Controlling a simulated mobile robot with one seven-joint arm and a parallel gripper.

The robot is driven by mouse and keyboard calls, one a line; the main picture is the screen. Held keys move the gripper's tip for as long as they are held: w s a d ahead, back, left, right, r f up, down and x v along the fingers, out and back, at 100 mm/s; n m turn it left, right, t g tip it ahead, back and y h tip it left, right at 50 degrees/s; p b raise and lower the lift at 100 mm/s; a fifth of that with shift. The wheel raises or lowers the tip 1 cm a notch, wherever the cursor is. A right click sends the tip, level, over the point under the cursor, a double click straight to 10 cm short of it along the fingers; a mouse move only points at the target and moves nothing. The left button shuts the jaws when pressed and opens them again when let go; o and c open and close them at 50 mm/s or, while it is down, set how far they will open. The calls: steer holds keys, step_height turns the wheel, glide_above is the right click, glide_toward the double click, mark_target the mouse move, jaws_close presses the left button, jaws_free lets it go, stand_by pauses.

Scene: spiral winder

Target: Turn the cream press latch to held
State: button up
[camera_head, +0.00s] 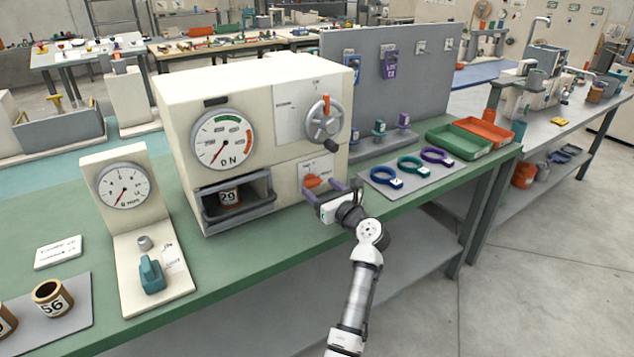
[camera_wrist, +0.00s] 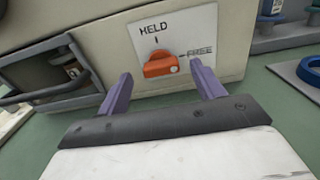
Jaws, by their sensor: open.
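The cream press (camera_head: 175,110) stands on the green bench, with a dial, a crank wheel and an open front bay. Its latch is an orange knob (camera_head: 312,182) low on the front, on a white plate. In the wrist view the orange knob (camera_wrist: 160,65) sits below the word HELD and left of the word FREE. Its body lies roughly crosswise, its long side towards FREE. My gripper (camera_head: 327,190) is in front of the latch, its purple fingers apart. In the wrist view my gripper (camera_wrist: 161,78) has one finger on each side of the knob, with no clear contact visible.
The press's bay (camera_head: 240,205) holds a cup marked 29 behind a grey bar. A grey mat (camera_head: 425,183) with coloured rings lies to the right. A grey panel (camera_head: 430,80) and green and orange trays (camera_head: 455,143) stand behind. A small gauge stand (camera_head: 120,190) is at left.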

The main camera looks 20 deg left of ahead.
mark_target(312, 182)
steer(key=shift+x, duration=1.4)
steer(key=shift+c, duration=0.2)
steer(key=c, duration=0.9)
